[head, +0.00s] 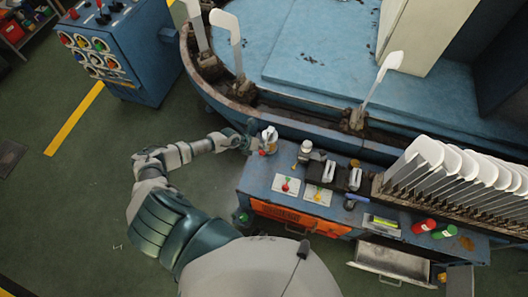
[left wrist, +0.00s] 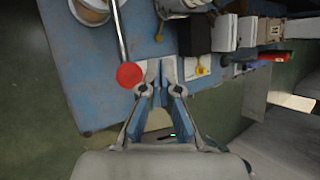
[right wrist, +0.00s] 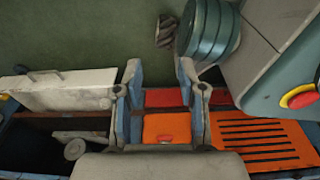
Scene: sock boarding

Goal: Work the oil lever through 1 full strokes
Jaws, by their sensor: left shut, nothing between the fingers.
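The oil lever shows in the left wrist view as a metal rod with a red ball knob (left wrist: 130,75). The knob also shows small in the head view (head: 262,152), at the left end of the blue bench, beside a white-topped pot (head: 269,135). My left gripper (left wrist: 160,64) is shut and empty. Its fingertips are just right of the knob in the left wrist view; I cannot tell whether they touch it. In the head view the left gripper (head: 248,136) is at the bench's left corner. My right gripper (right wrist: 160,72) is open and empty, over the bench front.
The blue machine (head: 330,60) stands behind. Green floor lies free at left.

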